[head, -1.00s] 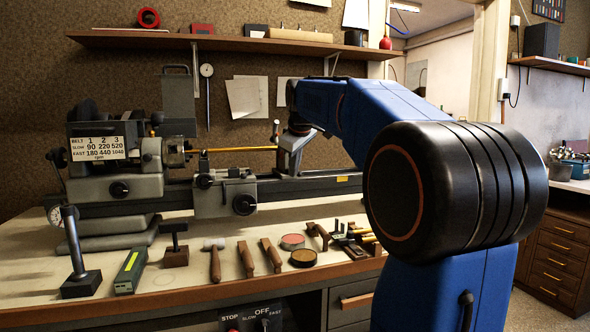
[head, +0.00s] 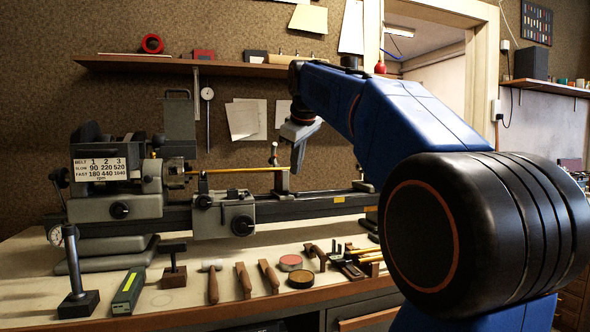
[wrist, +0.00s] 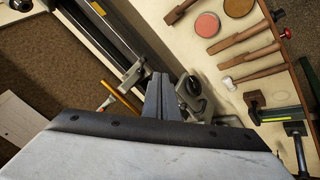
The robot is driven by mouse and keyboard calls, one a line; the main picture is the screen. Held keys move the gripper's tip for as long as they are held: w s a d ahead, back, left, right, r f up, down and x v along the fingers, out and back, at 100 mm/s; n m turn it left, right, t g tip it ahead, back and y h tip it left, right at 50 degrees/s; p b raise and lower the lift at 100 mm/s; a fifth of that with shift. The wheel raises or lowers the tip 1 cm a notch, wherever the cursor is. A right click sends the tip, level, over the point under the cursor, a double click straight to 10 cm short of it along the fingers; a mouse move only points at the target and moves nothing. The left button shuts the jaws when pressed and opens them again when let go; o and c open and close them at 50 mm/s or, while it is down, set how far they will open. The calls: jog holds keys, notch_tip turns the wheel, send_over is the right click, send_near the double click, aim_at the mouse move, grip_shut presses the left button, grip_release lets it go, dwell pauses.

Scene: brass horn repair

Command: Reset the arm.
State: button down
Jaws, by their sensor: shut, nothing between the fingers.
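My gripper (head: 297,160) hangs at the end of my blue arm, in front of the cork wall and above the right part of the lathe bed. Its fingers are closed together and empty; they also show at the middle of the wrist view (wrist: 160,92). The lathe (head: 120,180) stands on the bench with a thin brass rod (head: 240,171) held out level from its chuck toward the tailstock side. My gripper is close above the rod's right end in the picture; I cannot tell the gap in depth. The rod also shows in the wrist view (wrist: 121,97).
Hand tools, a mallet (head: 212,282) and round tins (head: 300,281) lie along the bench's front edge. A dial indicator stand (head: 77,292) is at the left. A wall shelf (head: 230,67) runs above my gripper. Papers hang on the cork wall.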

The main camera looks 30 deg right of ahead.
dwell(0.4)
jog(key=s+a+f+m, duration=0.1)
jog(key=s+a+f, duration=0.4)
jog(key=f, duration=0.3)
jog(key=s+a+f+m+y, duration=0.1)
jog(key=s+a+f, duration=0.4)
jog(key=s+f, duration=0.3)
jog(key=s+a+f+m+g+y, duration=0.1)
jog(key=s+a+f, duration=0.5)
jog(key=f, duration=0.4)
jog(key=shift+s+f, duration=0.15)
jog(key=shift+s, duration=0.55)
jog(key=c, duration=2.4)
grip_release()
jog(key=shift+m+g+y, duration=0.3)
jog(key=shift+m, duration=0.4)
jog(key=s+a+f, duration=0.1)
jog(key=s+f, duration=0.2)
jog(key=f, duration=0.1)
jog(key=s+a+f, duration=0.1)
jog(key=s+f, duration=0.2)
jog(key=f, duration=0.2)
jog(key=s+a+f, duration=0.1)
jog(key=s+f, duration=0.2)
jog(key=f, duration=0.1)
jog(key=shift+s+a+f, duration=0.1)
jog(key=shift+s+f, duration=0.1)
jog(key=o, duration=0.5)
jog(key=shift+s+f, duration=0.25)
jog(key=shift+f, duration=0.1)
